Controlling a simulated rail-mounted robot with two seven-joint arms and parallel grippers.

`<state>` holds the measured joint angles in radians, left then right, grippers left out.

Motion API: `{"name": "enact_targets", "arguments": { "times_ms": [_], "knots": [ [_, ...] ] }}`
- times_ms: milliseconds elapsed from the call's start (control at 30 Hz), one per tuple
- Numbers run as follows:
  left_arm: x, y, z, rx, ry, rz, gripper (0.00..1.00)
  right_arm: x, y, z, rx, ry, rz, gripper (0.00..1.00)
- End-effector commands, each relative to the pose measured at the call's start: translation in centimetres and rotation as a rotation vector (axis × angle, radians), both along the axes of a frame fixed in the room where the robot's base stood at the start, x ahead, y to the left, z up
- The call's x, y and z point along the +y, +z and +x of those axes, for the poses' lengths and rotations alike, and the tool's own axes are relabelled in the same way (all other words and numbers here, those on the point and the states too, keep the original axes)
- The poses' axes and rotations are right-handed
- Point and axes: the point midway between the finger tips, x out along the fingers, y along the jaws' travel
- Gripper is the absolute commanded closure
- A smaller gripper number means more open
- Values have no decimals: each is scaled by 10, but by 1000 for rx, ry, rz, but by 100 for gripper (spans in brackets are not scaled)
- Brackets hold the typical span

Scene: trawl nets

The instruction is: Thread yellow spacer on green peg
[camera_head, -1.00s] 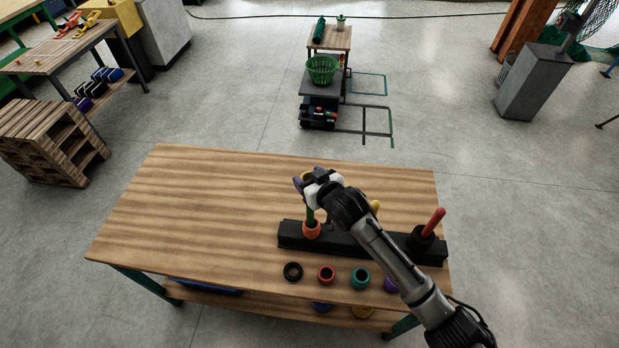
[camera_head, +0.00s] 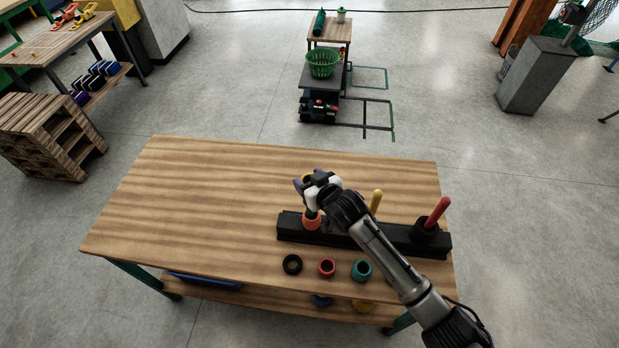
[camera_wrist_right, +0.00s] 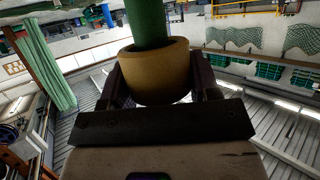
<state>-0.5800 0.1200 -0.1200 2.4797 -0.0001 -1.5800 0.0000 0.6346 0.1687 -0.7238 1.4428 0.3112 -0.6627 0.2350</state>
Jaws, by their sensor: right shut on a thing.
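The yellow spacer (camera_wrist_right: 155,78) is held between the fingers of my right gripper (camera_head: 306,182). In the head view only a sliver of the spacer (camera_head: 307,177) shows. In the right wrist view the green peg (camera_wrist_right: 148,22) enters the spacer's opening, so the spacer appears to be around the peg's end. In the head view a short bit of the green peg (camera_head: 310,209) shows between the gripper and an orange spacer (camera_head: 312,222) at its foot. My left gripper is not in view.
The black peg base (camera_head: 345,235) also carries a yellow peg (camera_head: 376,202) and a red peg (camera_head: 438,212). Black (camera_head: 292,265), red (camera_head: 327,268) and teal (camera_head: 362,270) rings lie in front on the wooden table (camera_head: 200,200). The table's left side is clear.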

Motion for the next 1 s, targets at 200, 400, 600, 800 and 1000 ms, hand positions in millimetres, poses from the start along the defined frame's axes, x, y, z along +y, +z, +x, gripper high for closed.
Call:
{"name": "enact_targets", "arguments": {
  "times_ms": [200, 400, 600, 800, 1000],
  "knots": [
    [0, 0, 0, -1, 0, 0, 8, 0, -1, 0, -1, 0, 1, 71],
    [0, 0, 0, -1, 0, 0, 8, 0, -1, 0, -1, 0, 1, 36],
    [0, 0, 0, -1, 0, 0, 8, 0, -1, 0, 0, 0, 0, 17],
    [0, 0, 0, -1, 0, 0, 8, 0, -2, 0, 0, 0, 0, 14],
    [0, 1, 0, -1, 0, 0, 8, -3, 1, -6, 0, 1, 0, 14]
  ]
}}
